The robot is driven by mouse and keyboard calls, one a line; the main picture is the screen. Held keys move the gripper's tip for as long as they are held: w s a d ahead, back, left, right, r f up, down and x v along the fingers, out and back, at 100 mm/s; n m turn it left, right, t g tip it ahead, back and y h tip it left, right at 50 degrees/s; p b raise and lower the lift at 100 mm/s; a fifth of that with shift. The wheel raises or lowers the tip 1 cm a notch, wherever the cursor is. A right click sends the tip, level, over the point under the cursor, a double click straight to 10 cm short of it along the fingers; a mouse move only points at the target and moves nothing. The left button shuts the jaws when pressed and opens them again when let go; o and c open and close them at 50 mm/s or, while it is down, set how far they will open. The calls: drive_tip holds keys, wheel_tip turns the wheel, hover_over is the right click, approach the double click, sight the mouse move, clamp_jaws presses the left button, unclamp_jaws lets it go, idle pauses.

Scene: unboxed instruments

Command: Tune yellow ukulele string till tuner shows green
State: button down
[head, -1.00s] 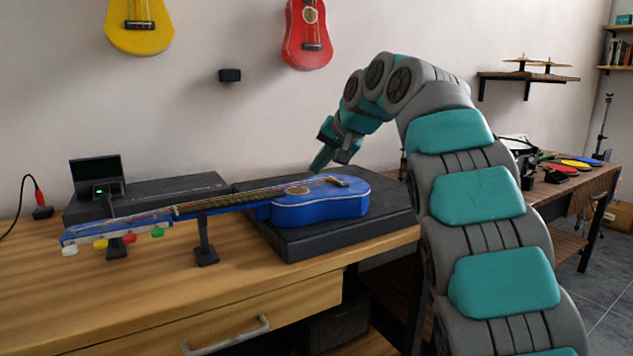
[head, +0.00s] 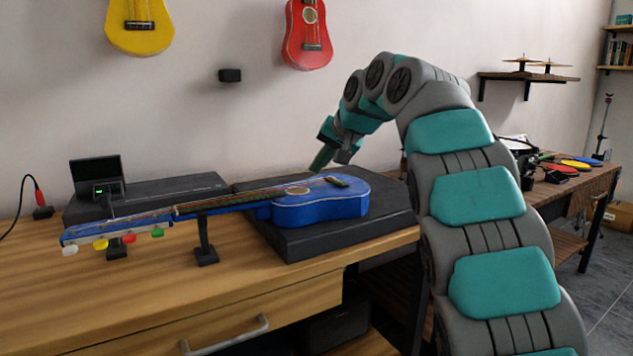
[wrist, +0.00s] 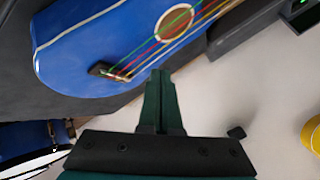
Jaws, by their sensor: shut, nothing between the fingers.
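The blue ukulele (head: 325,208) lies with its body on a black padded block and its neck on a small black stand. Its headstock at the left has a white peg, a yellow peg (head: 100,244), a red peg and a green peg (head: 157,232). Coloured strings run along it; the bridge end of the strings (wrist: 125,74) shows in the wrist view. The tuner (head: 96,170) stands behind the headstock with a small green light showing; its screen looks dark. My gripper (head: 318,166) is shut and empty, above and behind the ukulele body, far from the pegs. Its closed fingers (wrist: 160,78) point toward the body.
A long black case (head: 160,193) lies behind the neck. The wooden bench (head: 60,300) is clear in front of the headstock. Yellow and red ukuleles hang on the wall. A side table with instruments is at the right.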

drive_tip(key=shift+f, duration=0.15)
drive_tip(key=shift+f, duration=0.25)
drive_tip(key=shift+f+b, duration=0.35)
drive_tip(key=shift+b, duration=0.15)
idle(0.7)
drive_tip(key=shift+r, duration=0.2)
drive_tip(key=shift+r+p, duration=0.55)
drive_tip(key=shift+p, duration=0.2)
drive_tip(key=shift+r+p, duration=2.35)
drive_tip(key=shift+r, duration=0.1)
